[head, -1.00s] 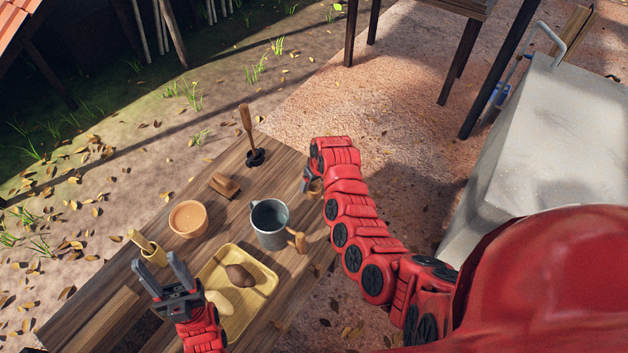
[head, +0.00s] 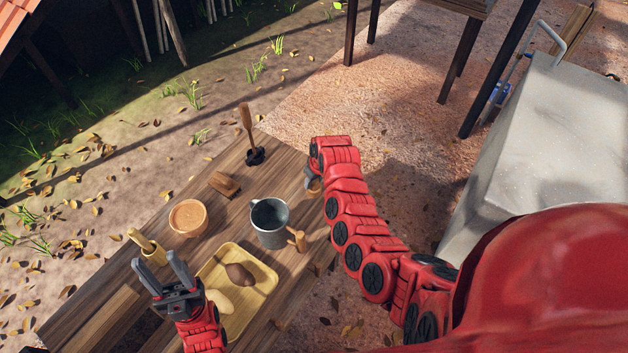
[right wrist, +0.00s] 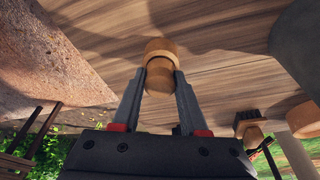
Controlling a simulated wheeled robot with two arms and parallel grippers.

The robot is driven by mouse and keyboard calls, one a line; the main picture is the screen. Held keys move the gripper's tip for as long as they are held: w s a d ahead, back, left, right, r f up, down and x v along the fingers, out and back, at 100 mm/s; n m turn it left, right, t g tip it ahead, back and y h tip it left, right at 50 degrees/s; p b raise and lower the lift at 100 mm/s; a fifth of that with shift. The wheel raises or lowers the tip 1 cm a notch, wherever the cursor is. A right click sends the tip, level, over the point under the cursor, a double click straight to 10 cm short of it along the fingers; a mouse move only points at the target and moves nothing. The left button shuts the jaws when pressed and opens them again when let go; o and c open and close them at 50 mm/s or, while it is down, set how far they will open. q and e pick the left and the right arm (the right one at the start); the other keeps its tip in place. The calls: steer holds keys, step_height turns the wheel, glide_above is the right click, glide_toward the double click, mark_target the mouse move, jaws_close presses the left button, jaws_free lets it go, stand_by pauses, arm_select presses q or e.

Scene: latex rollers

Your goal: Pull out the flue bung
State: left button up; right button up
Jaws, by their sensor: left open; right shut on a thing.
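The flue bung, which I take to be the tan, cork-like round piece (right wrist: 160,48), is in the right wrist view, with a wider part and a narrower knob. My right gripper (right wrist: 160,76) is shut on the knob, one finger on each side. In the head view the bung (head: 315,187) shows only in part, at the table's right edge under my right gripper (head: 309,176). Whether it is seated in anything is hidden. My left gripper (head: 158,263) is open and empty above the table's near left part, by the tray.
A grey block (head: 545,130) stands at right.

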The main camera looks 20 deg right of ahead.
jaws_close()
steer(key=shift+r+p, duration=0.35)
steer(key=shift+r, duration=0.4)
steer(key=shift+r+p, duration=0.45)
steer(key=shift+r, duration=0.4)
steer(key=shift+r+p, duration=0.75)
steer(key=shift+r, duration=1.3)
